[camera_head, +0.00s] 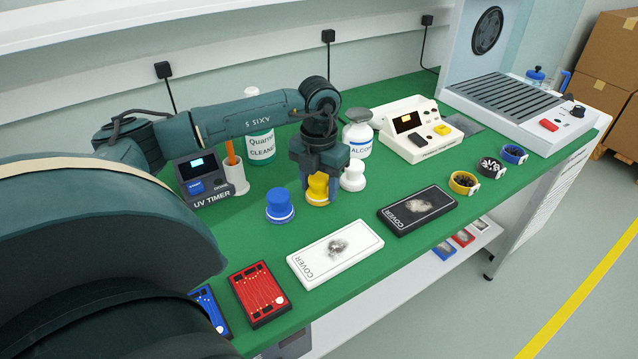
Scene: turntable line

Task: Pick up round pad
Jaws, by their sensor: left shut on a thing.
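My left gripper (319,184) points down from above and is shut on a yellow round pad (317,197) with a knob-like top. The pad is upright and at or very near the green table top; I cannot tell whether it is touching. A blue round pad (280,207) stands apart to its left. A white round pad (353,176) stands close to its right. The fingers partly hide the yellow pad's sides. My right gripper is out of view.
Behind are a UV timer (208,188), cleaner bottle (261,144) and alcohol bottle (358,136). White (318,262) and black (430,201) covers lie in front. Red (259,294) and blue (207,308) boards lie front left. The green table top (370,203) is bare between them.

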